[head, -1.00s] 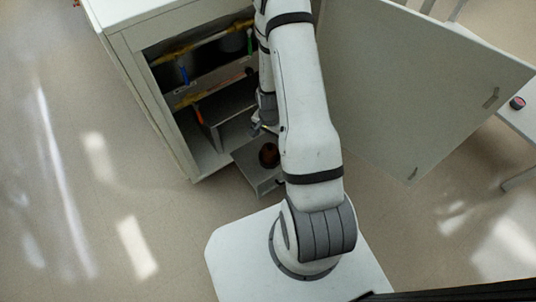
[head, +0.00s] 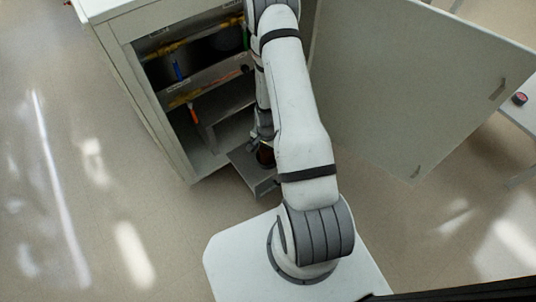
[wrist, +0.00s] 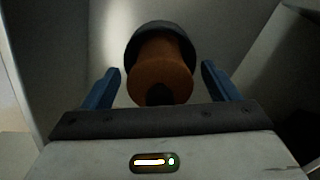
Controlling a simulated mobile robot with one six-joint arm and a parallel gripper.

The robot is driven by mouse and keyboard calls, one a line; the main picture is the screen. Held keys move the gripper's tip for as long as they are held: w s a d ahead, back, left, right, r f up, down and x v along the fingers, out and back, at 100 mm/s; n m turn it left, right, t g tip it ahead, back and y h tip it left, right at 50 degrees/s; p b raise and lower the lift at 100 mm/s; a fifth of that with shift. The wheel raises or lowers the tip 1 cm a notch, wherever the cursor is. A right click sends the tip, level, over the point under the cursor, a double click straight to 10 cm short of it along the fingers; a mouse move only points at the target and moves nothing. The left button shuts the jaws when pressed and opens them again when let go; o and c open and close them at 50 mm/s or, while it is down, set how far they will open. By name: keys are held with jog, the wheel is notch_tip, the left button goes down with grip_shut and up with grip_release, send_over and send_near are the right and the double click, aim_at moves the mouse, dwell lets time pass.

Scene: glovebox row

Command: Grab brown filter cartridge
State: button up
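The brown filter cartridge (wrist: 162,78) is an orange-brown cylinder with a dark cap at its far end and a dark spot on its near face. In the wrist view it lies between the two blue fingers of my gripper (wrist: 160,88). The fingers are spread, with a visible gap on each side of the cartridge. In the head view the cartridge (head: 265,156) is a small dark brown shape, partly hidden by my arm, on a grey pulled-out tray (head: 250,175) at the cabinet's bottom.
The white cabinet (head: 150,125) stands open, with pipes and coloured handles (head: 192,113) inside, left of my arm. Its large door (head: 410,90) is swung out to the right. A white table (head: 522,118) with a small round object (head: 520,98) is at the right edge. The floor at left is clear.

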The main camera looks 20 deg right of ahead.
jog(key=c, duration=1.1)
jog(key=shift+r, duration=0.1)
